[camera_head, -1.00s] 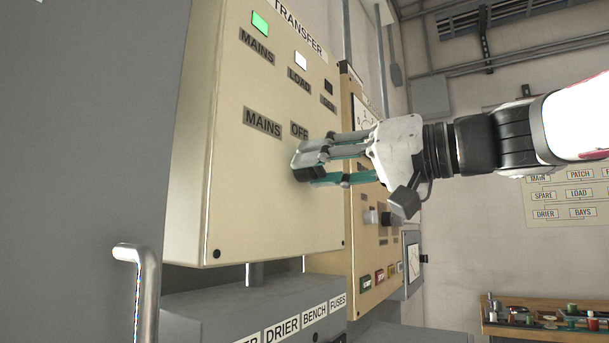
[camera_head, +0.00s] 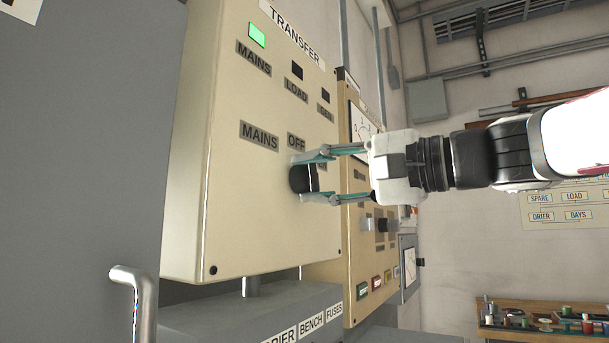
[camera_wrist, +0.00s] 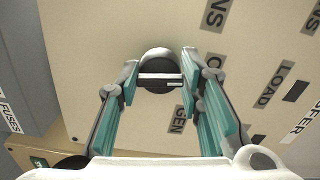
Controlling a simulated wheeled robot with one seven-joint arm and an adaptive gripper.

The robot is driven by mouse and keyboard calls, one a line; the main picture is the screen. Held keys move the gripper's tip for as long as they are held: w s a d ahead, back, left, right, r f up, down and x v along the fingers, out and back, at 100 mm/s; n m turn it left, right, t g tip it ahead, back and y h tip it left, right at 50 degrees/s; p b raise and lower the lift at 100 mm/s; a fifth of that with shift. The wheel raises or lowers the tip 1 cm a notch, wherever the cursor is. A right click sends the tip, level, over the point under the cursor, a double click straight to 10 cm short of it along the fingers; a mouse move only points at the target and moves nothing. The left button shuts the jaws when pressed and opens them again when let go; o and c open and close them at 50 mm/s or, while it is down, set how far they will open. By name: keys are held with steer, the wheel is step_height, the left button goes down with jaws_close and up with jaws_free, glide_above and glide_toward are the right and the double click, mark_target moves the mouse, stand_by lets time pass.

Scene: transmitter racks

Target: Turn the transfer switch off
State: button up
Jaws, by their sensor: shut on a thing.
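The cream transfer panel (camera_head: 250,220) bears MAINS, LOAD and GEN lamps along its top. The MAINS lamp (camera_head: 257,35) is lit green; the LOAD lamp (camera_head: 297,70) and the GEN lamp (camera_head: 325,95) are dark. Below are labels MAINS (camera_head: 259,135) and OFF (camera_head: 296,142); a third label is mostly hidden behind my gripper. The black round transfer switch knob (camera_head: 299,179) sits under OFF. My gripper (camera_head: 312,178) is shut on the knob, a finger on each side. In the wrist view the knob (camera_wrist: 158,78) shows a pale line across its face, between my fingertips (camera_wrist: 160,85).
A second cream panel (camera_head: 352,250) with a meter, knobs and coloured buttons stands just beyond. Below is a grey fuse cabinet (camera_head: 230,310). A metal handle (camera_head: 140,300) juts out at lower left. A shelf of small parts (camera_head: 550,320) is at lower right.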

steer(key=shift+m+p, duration=0.3)
steer(key=shift+m, duration=0.6)
steer(key=o, duration=1.1)
steer(key=shift+o, duration=0.2)
steer(key=v, duration=1.2)
steer(key=shift+d+f, duration=0.1)
